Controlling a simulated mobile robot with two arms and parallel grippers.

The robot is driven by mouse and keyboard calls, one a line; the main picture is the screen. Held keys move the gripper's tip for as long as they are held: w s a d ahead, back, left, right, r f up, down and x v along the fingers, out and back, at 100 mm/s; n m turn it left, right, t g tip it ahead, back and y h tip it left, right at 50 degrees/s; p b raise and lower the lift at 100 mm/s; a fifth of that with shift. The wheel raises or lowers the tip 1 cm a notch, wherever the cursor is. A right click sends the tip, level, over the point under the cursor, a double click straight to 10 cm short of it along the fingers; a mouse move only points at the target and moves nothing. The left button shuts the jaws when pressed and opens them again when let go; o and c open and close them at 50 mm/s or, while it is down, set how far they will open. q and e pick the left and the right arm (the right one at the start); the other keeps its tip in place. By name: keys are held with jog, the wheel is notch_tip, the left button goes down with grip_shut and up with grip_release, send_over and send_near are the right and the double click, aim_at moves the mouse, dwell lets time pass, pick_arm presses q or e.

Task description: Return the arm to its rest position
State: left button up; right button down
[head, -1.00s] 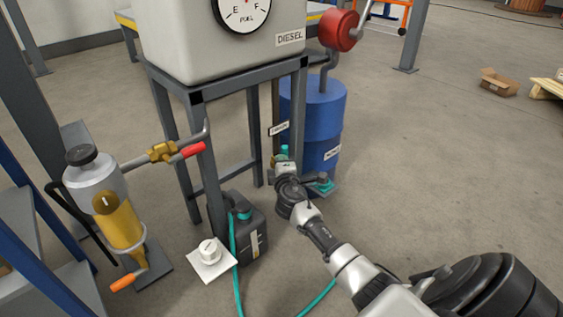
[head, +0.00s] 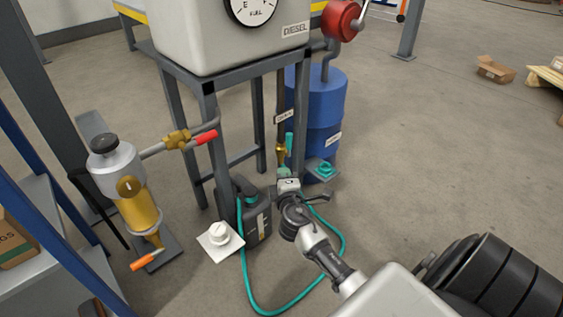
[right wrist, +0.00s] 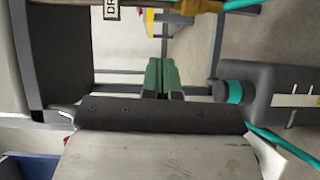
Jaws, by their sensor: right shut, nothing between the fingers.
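My right arm comes in from the lower right of the head view. Its gripper (head: 284,171) is low in front of the tank stand, just below a brass drain valve (head: 281,153) with a teal hose end beside it. In the right wrist view the green fingers (right wrist: 162,77) are together with nothing between them. Part of the brass valve (right wrist: 200,7) shows at that view's top edge, apart from the fingers. My left gripper is not in view.
The tank stand (head: 208,140) and blue drum (head: 326,105) stand beyond the gripper. A dark jerrycan (head: 256,222) is left of the arm. A teal hose (head: 262,306) loops on the floor close to the arm. Open floor (head: 440,160) lies to the right.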

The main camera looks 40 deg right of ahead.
jog(key=shift+s+a, duration=0.25)
jog(key=shift+s, duration=0.2)
